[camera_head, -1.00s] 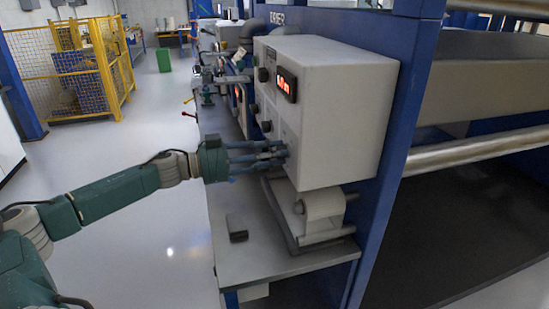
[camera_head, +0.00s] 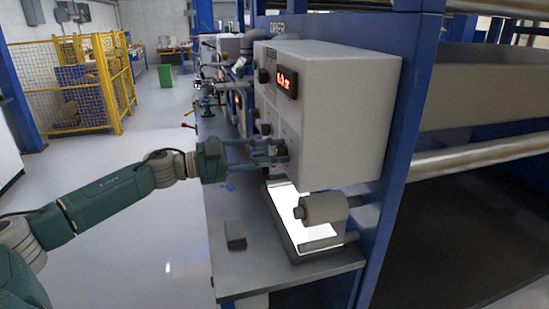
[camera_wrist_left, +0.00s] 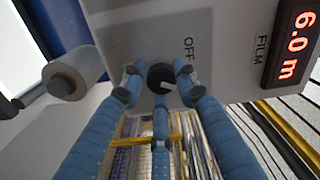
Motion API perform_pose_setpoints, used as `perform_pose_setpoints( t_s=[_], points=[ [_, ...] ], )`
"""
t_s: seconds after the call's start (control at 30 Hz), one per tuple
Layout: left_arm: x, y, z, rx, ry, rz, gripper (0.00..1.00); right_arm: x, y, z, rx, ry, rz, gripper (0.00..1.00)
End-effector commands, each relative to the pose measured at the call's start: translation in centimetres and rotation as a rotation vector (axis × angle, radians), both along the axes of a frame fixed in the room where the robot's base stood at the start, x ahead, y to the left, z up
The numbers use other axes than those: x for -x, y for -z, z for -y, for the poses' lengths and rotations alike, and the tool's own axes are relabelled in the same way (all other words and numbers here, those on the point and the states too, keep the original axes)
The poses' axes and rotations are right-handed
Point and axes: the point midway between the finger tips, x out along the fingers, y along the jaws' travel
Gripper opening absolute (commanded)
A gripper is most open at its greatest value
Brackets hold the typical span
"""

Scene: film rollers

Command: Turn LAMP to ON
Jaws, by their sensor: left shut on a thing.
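A small black knob (camera_wrist_left: 161,75) on the grey control box (camera_head: 335,110) sits between my left gripper's blue fingers in the left wrist view. The word OFF is printed beside it; I cannot see a LAMP label. My left gripper (camera_wrist_left: 158,88) is shut on the knob; in the head view the gripper (camera_head: 284,152) reaches the box's lower front. A flat panel (camera_head: 284,203) below the box glows bright white. My right gripper is not in view.
A white roll (camera_head: 326,208) lies on the panel's right side. A small dark block (camera_head: 235,236) rests on the grey bench (camera_head: 240,275). The box's red display (camera_wrist_left: 293,44) reads 6.0 m. Open floor lies to the left.

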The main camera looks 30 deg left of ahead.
Motion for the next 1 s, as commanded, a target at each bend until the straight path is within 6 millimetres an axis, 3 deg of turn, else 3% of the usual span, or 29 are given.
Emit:
perform_pose_setpoints(
  t_s=[0.47, 0.5, 0.57, 1.0],
  points=[
    [-0.15, -0.05, -0.32, -0.010, -0.009, 0.008, 0.04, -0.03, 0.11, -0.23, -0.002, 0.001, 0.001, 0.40],
    [-0.15, -0.06, -0.31, -0.010, -0.009, 0.008, 0.36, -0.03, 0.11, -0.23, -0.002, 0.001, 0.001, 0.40],
    [-0.14, -0.08, -0.29, -0.010, -0.008, 0.009, 0.48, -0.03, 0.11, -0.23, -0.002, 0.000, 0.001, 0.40],
    [0.22, 0.05, -0.39, -0.009, -0.004, 0.007, 0.48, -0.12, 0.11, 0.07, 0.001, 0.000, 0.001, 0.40]
  ],
)
